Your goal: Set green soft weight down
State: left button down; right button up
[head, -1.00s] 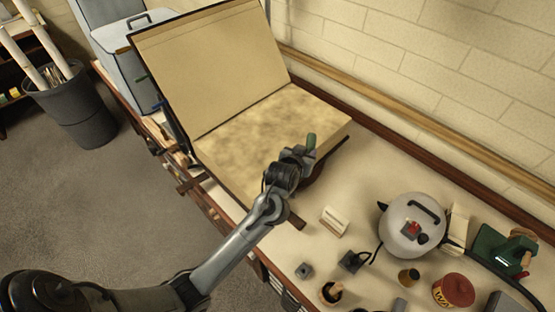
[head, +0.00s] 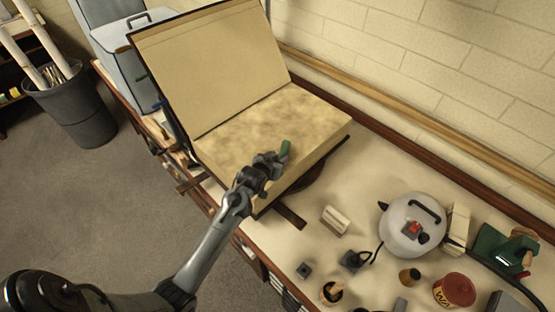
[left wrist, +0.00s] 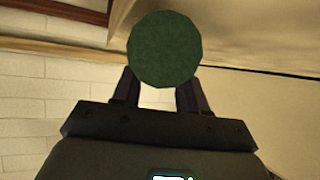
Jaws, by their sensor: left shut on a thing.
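The green soft weight (head: 285,149) is a small green cylinder at the tip of my left gripper (head: 278,156). It is over the near right part of the mottled page of the large open book-like case (head: 262,128). In the left wrist view the weight (left wrist: 164,50) shows its round green end between the two dark fingers of my left gripper (left wrist: 158,90), which is shut on it. I cannot tell whether the weight touches the page. My right gripper is not in view.
A dark strap (head: 290,216) lies at the case's near edge. A brick wall (head: 440,80) bounds the back. Most of the mottled page is bare.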

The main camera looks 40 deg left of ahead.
pick_arm(q)
jog(key=shift+f, duration=0.25)
jog(key=shift+f, duration=0.15)
jog(key=c, duration=0.6)
grip_release()
